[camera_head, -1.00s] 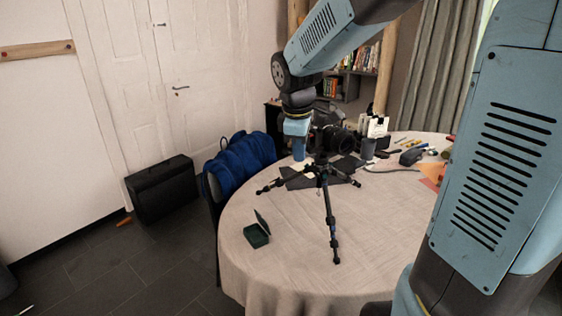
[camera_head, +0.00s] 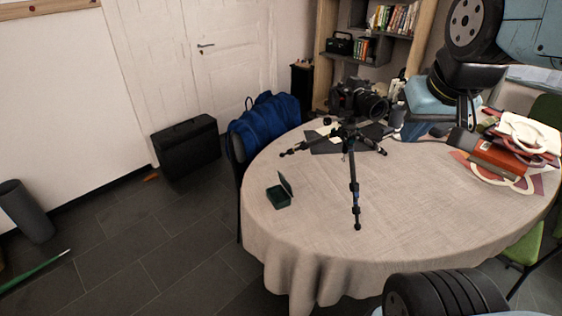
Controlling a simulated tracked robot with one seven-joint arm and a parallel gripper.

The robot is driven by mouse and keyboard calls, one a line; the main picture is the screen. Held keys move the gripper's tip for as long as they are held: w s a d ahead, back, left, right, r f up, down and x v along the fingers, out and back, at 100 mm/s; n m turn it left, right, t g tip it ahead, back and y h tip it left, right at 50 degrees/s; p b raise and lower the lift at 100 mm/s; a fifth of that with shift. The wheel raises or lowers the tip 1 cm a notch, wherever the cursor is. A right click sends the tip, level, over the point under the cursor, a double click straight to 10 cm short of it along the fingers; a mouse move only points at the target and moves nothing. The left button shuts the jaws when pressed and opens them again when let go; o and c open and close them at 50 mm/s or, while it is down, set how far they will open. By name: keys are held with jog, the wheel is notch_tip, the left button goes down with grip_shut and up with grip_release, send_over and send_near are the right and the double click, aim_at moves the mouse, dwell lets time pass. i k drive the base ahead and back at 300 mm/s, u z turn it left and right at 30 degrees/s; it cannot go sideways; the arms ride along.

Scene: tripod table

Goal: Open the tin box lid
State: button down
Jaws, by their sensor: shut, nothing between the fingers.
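The small dark green tin box (camera_head: 279,199) stands on the near left part of the round table (camera_head: 310,240). Its lid (camera_head: 286,184) stands up, tilted on the box's right side, so the box is open. My gripper (camera_head: 432,103) is over the far right part of the table, well apart from the box. It is shut and empty; its fingertips are hard to make out against the things behind.
Bags and books (camera_head: 505,150) lie at the right. A chair with blue cloth (camera_head: 265,122) is at the left. The front tabletop is clear.

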aim_at(283, 181)
jog(key=z, duration=0.5)
jog(key=k, duration=1.05)
jog(key=u, duration=0.85)
jog(key=i, duration=1)
jog(key=z, duration=0.05)
